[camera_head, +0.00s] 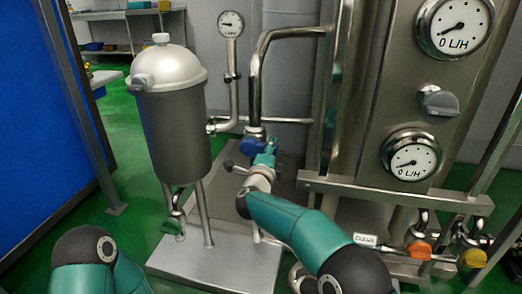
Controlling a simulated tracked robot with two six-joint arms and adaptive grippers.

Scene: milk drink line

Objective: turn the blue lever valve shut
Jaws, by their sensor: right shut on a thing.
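The blue lever valve (250,147) sits on the steel pipe in the middle of the camera_head view, below the pipe's upper bend. My right gripper (265,154) comes up from below at the end of its teal arm and is shut on the blue lever. The gripper and wrist hide part of the lever and the valve body, so I cannot tell the lever's exact angle. Of my left arm only teal and black links show at the bottom left; its gripper is out of view.
A steel tank (178,135) on legs stands left of the valve on a metal base plate (215,268). A gauge (230,24) rises behind. Green floor is open left of the tank.

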